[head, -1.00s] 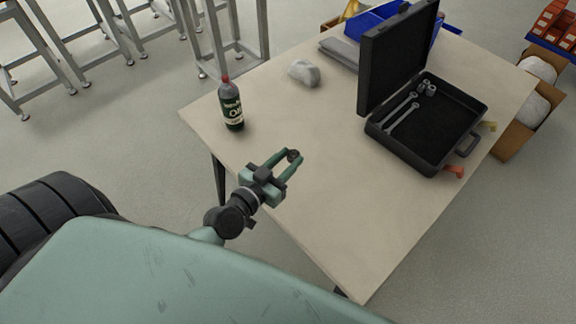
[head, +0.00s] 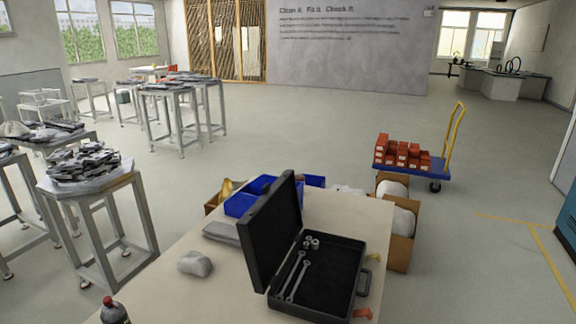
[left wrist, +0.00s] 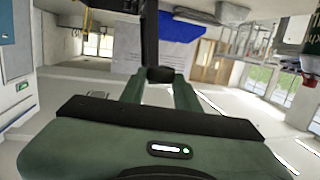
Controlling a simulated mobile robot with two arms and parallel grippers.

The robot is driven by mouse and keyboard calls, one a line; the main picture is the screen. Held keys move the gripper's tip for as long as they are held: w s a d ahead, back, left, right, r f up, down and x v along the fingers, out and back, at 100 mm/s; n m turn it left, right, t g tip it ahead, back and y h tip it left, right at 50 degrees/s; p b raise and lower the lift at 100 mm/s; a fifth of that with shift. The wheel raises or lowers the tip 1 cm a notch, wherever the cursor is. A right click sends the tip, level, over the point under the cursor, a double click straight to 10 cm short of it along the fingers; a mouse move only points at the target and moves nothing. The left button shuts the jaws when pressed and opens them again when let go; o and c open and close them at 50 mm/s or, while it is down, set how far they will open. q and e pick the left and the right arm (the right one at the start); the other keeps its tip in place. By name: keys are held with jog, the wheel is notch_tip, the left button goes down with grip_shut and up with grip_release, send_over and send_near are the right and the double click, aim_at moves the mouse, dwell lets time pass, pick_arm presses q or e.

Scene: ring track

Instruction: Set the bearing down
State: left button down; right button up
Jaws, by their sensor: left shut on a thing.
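My left gripper (left wrist: 160,78) shows in the left wrist view, its two green fingers shut on a small dark thing, the bearing (left wrist: 160,73). The bearing is small there and its ring shape is hard to make out. Neither gripper shows in the head view now. The worktable (head: 190,295) is in the lower middle of the head view, with the open black case (head: 325,285) on it. My right gripper is not in view.
In the case lie two wrenches (head: 297,275) and small metal sockets (head: 311,243). A grey lump (head: 195,263), blue bins (head: 243,203) and a red-capped bottle (head: 114,312) are on the table. A cart (head: 412,168) with red boxes stands beyond.

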pick_arm(q)
notch_tip(320, 180, up, 7)
jog(key=s+d+n+y, duration=0.1)
jog(key=d+y, duration=0.1)
jog(key=shift+d+r+n+y+b, duration=0.2)
jog(key=shift+d+n+y+b, duration=0.1)
jog(key=shift+n+b, duration=0.15)
jog(key=w+a+f+m+h+p, duration=0.1)
jog(key=a+f, duration=0.3)
jog(key=f, duration=0.4)
jog(key=shift+m+h, duration=0.35)
jog(key=shift+h, duration=0.25)
jog(key=shift+f, duration=0.1)
